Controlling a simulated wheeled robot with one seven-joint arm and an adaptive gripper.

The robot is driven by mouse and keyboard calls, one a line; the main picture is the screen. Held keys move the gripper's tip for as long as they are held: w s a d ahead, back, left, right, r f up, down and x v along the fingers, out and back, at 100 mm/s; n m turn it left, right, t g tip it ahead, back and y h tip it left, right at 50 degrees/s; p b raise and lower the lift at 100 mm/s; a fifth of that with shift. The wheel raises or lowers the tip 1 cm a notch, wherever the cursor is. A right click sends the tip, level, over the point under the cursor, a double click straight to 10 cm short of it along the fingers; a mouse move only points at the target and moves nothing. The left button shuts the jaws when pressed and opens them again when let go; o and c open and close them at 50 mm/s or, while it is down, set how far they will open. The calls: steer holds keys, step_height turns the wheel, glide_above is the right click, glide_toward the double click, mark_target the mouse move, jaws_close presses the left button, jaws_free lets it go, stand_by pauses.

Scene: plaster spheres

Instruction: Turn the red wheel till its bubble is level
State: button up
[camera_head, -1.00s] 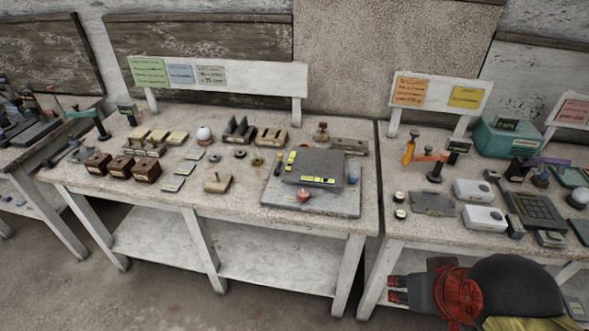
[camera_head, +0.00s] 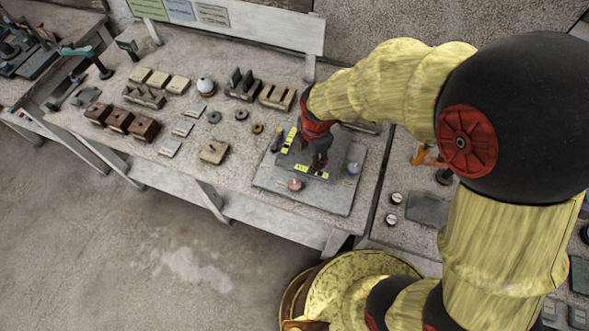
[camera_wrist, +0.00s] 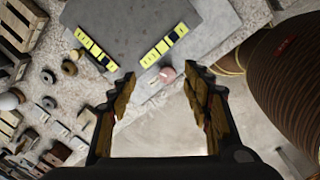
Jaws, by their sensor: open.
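The red wheel (camera_head: 295,185) is a small pinkish-red knob on the near edge of a grey plate (camera_head: 335,200). It also shows in the wrist view (camera_wrist: 167,74), beyond and between my fingertips. A dark grey block on the plate carries two yellow vials, one along its left side (camera_head: 289,140) and one along its near edge (camera_head: 311,171). The wrist view shows both vials, left (camera_wrist: 96,48) and right (camera_wrist: 164,45); their bubbles are too small to read. My gripper (camera_head: 319,163) is open and empty above the block, pointing down (camera_wrist: 159,82). It appears apart from the wheel.
A bluish knob (camera_head: 352,168) sits at the plate's right side. A dark cylinder (camera_head: 277,139) stands at its left. Left of the plate are a wooden block (camera_head: 214,152), rings and several small boxes. The table's front edge is close to the wheel.

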mark_target(294, 185)
steer(key=a+f+n+p, duration=0.1)
steer(key=f+n, duration=0.1)
steer(key=s+a+f+n+p, duration=0.1)
steer(key=n, duration=0.1)
steer(key=s+a+f+n+g+p, duration=0.1)
steer(key=a+f+n+p, duration=0.1)
steer(key=n, duration=0.1)
steer(key=shift+f, duration=0.35)
steer(key=shift+s+a+f, duration=0.1)
steer(key=shift+a+f, duration=0.05)
steer(key=shift+f, duration=0.2)
step_height(294, 185, down, 8)
steer(key=shift+r, duration=0.15)
steer(key=shift+c, duration=0.5)
steer(key=c, duration=1.1)
